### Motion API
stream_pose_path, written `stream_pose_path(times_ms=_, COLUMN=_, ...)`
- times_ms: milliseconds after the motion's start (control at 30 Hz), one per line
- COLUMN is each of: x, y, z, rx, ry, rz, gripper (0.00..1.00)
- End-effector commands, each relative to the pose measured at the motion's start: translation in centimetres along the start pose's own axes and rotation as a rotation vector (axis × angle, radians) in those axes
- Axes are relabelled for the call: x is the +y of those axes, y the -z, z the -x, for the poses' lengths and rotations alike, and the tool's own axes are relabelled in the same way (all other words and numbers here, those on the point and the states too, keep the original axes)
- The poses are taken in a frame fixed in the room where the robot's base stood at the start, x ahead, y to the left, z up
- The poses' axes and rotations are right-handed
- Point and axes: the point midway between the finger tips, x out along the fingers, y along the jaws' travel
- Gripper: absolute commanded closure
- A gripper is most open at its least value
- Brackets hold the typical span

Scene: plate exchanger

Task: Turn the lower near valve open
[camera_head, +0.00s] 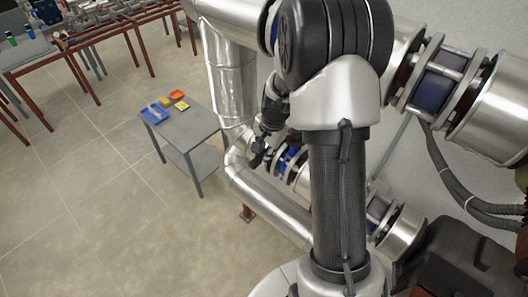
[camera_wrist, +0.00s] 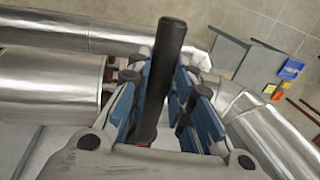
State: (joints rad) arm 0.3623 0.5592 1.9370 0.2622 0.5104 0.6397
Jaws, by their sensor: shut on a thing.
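The valve's black lever handle (camera_wrist: 168,62) stands between my fingers in the wrist view. My gripper (camera_wrist: 172,92) has blue-padded fingers on both sides of it and is shut on it. In the head view my gripper (camera_head: 258,153) is small and dark, beside a blue valve body (camera_head: 289,160) between flanges on the lower pipe run. My arm covers part of this pipe run. The handle's joint with the valve is hidden, so I cannot tell how far it is turned.
Silver insulated pipes (camera_head: 268,207) run close below and beside my gripper. Another blue valve (camera_head: 378,207) sits lower right, and a large one (camera_head: 436,82) upper right. A grey side table (camera_head: 196,128) with small coloured trays stands left. The tiled floor there is open.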

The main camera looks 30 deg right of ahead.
Motion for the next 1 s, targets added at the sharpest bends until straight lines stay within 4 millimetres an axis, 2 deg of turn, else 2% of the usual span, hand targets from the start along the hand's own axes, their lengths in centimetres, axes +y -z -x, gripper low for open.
stream_pose_path(times_ms=267, x=0.1, y=0.0, z=0.0, rx=-0.001, ry=0.000, rz=0.005, gripper=1.00)
stream_pose_path(times_ms=433, x=1.0, y=0.1, z=0.1, rx=-0.009, ry=0.000, rz=0.048, gripper=1.00)
stream_pose_path(times_ms=1000, x=7.3, y=1.7, z=1.2, rx=-0.081, ry=-0.002, rz=0.399, gripper=1.00)
